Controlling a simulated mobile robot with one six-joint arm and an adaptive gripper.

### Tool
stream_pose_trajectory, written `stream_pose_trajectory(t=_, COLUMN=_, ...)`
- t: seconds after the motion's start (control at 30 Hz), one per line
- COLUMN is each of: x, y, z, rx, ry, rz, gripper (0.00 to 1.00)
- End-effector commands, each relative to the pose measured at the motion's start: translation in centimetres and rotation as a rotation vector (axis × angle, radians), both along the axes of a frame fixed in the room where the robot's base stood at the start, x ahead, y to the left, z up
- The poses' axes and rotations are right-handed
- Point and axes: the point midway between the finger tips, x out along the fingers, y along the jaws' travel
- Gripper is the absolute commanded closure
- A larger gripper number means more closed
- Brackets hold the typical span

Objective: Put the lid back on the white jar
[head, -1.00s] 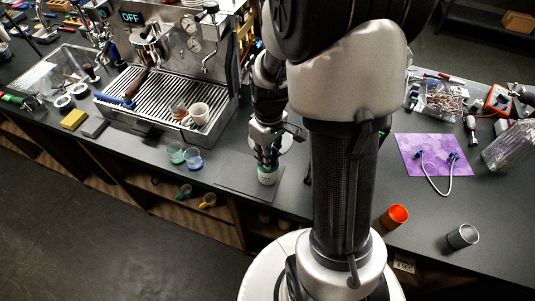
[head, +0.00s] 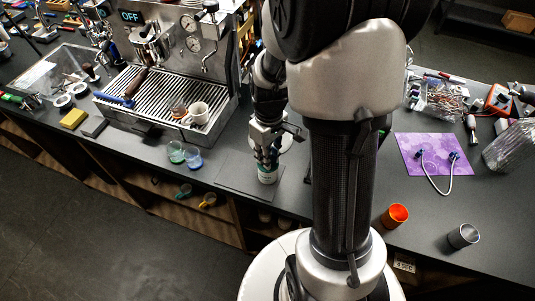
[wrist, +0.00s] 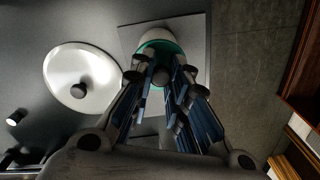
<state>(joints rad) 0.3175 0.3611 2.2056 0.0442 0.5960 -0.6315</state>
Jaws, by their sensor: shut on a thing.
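The white jar (head: 267,175) with a green band stands upright on a dark square mat (head: 236,179) near the counter's front edge. In the wrist view the jar (wrist: 158,36) shows as a white round form with a teal edge beyond my fingers. My gripper (head: 267,158) points down at the jar's top. In the wrist view my gripper (wrist: 160,82) is closed around a small grey knob (wrist: 160,76), which looks like the lid's knob. The fingers hide most of the lid, and I cannot tell whether it touches the jar's rim.
A larger white disc (wrist: 66,68) with a dark knob lies left of the jar in the wrist view. Two small glasses, green (head: 176,152) and blue (head: 194,158), stand near the espresso machine (head: 166,100). An orange cup (head: 395,215) and grey cup (head: 463,236) stand at right.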

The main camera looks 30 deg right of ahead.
Motion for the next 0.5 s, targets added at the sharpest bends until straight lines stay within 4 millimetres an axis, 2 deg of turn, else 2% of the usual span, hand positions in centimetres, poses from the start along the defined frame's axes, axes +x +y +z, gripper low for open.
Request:
stream_pose_trajectory(t=0.33, x=0.0, y=0.0, z=-0.05, rx=0.0, ry=0.0, rz=0.0, gripper=1.0)
stream_pose_trajectory(t=0.37, x=0.0, y=0.0, z=-0.05, rx=0.0, ry=0.0, rz=0.0, gripper=0.84)
stream_pose_trajectory(t=0.5, x=0.0, y=0.0, z=-0.05, rx=0.0, ry=0.0, rz=0.0, gripper=0.74)
